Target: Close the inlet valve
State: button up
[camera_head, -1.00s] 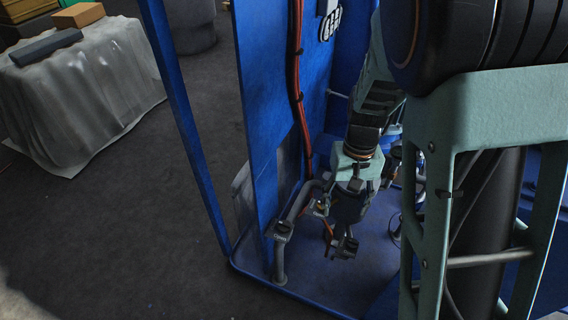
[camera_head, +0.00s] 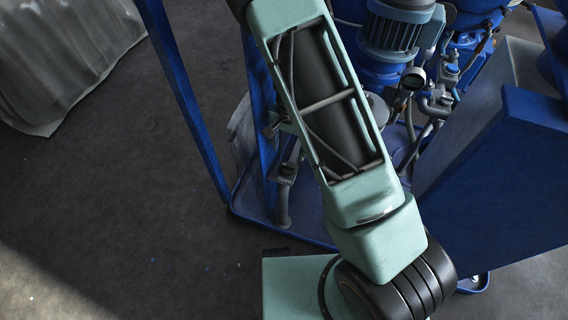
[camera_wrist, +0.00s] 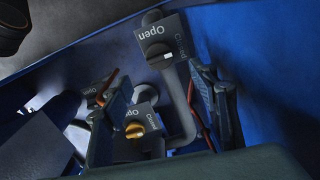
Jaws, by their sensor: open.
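Several valves with Open and Closed label plates show in the wrist view; I cannot tell which is the inlet valve. A valve with a black knob (camera_wrist: 158,54) stands at the top centre on a grey pipe, ahead of the fingertips. A valve with a brass-coloured knob (camera_wrist: 136,131) sits lower, seen between the fingers. A third plate (camera_wrist: 98,92) is partly hidden by the left finger. My gripper (camera_wrist: 158,75) is open with nothing held between its fingers.
The blue skid frame (camera_head: 184,100) has an upright post at left and a raised base edge (camera_head: 280,234). A motor (camera_head: 398,28), gauge (camera_head: 412,78) and pipework stand at upper right. A blue panel (camera_head: 500,175) is at right.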

aim_at(289, 165)
notch_tip(289, 165, down, 10)
jog(key=b, duration=0.2)
jog(key=shift+r+b, duration=0.2)
jog(key=shift+b, duration=0.1)
jog(key=c, duration=1.1)
jog(key=shift+m+p, duration=0.35)
jog(key=shift+m, duration=0.35)
jog(key=shift+c, duration=0.3)
jog(key=o, duration=1.2)
jog(key=shift+c, duration=0.2)
jog(key=shift+r, duration=0.1)
notch_tip(289, 165, up, 12)
